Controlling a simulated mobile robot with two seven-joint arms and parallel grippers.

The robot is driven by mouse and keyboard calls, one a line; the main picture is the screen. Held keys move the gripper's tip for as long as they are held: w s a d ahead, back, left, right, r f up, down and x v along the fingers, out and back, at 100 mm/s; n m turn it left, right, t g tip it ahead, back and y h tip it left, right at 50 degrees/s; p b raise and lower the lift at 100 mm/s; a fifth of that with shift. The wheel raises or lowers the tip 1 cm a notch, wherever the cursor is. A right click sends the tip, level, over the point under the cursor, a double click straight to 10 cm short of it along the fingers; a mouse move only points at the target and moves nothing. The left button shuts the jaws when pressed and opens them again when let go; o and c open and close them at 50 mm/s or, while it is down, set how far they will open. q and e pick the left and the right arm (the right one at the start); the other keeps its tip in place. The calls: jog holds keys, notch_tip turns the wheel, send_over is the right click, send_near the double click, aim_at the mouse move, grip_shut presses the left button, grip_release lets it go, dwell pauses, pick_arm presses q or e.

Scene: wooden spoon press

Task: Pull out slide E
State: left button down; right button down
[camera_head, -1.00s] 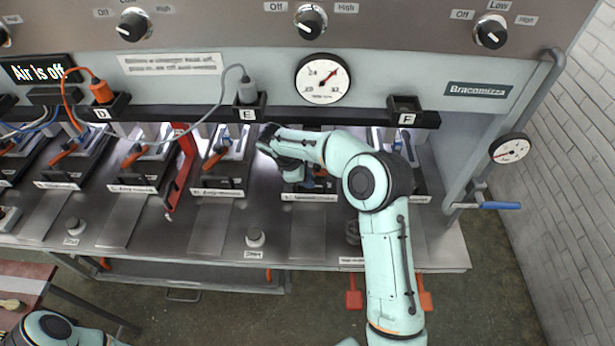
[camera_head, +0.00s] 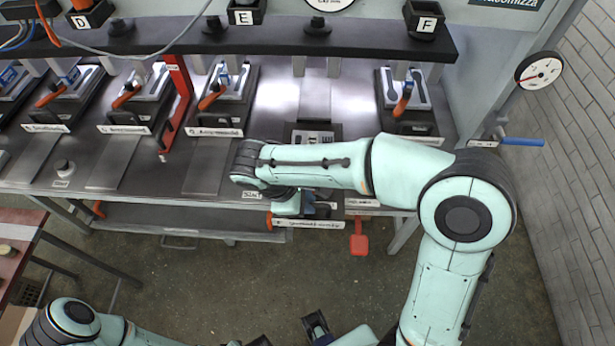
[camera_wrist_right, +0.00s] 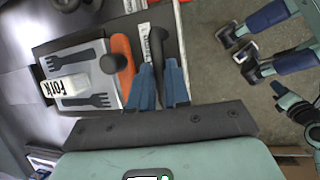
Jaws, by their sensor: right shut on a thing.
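My right gripper (camera_head: 307,206) is low at the table's front edge in the head view, partly hidden by my arm. The right wrist view shows its blue fingers (camera_wrist_right: 164,86) closed around a dark upright handle (camera_wrist_right: 158,55) on a slide. This slide carries a tray (camera_wrist_right: 75,77) with fork shapes, a "Fork" label, an orange lever and a black knob. In the head view its front label (camera_head: 308,224) overhangs the table edge; its letter is too small to read. The socket marked E (camera_head: 245,14) is on the black rail.
A red upright bar (camera_head: 180,90) stands between two slides. A red lever (camera_head: 359,240) hangs at the front edge. The floor in front has free room.

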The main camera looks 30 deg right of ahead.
jog(key=s+a+b, duration=0.1)
jog(key=s+a, duration=0.3)
jog(key=s, duration=0.2)
jog(key=shift+s, duration=0.25)
jog(key=c, duration=1.4)
grip_release()
jog(key=o, duration=0.3)
jog(key=shift+s+a, duration=0.15)
